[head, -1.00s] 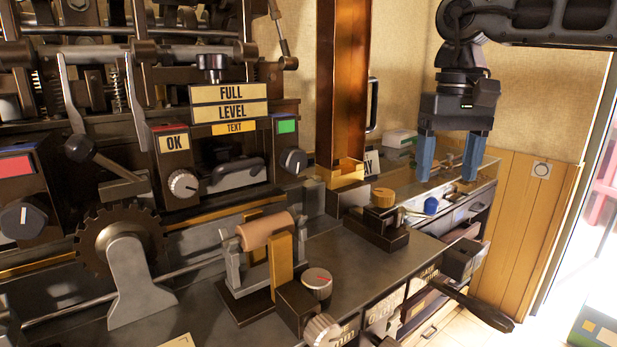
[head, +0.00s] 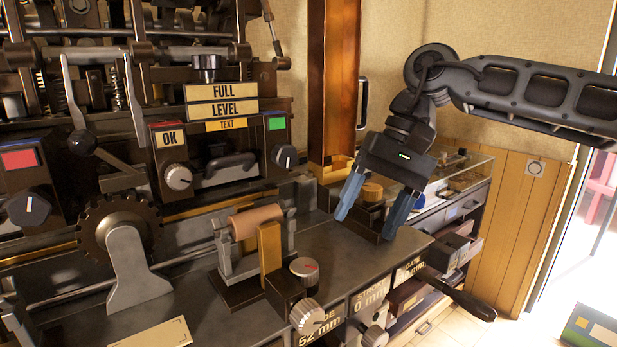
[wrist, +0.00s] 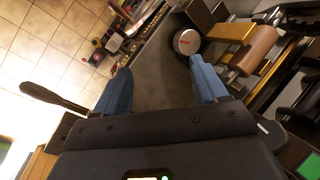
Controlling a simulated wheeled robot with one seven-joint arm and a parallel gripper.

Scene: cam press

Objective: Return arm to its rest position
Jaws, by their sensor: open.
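My gripper (head: 366,228) has two blue fingers spread well apart with nothing between them. In the head view it hangs tilted down and to the left, in front of the wooden knob block at the right end of the grey press bench (head: 345,262). My arm reaches in from the right edge. In the wrist view my gripper (wrist: 160,85) is also open and empty, with the bare bench top beyond its fingers. Part of the knob block is hidden behind the gripper.
A copper-coloured roller (head: 257,222) on a stand and a dial (head: 303,268) sit left of my gripper. A dark lever handle (head: 462,299) sticks out from the bench front. A tall copper column (head: 330,90) stands behind. Floor shows at the lower right.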

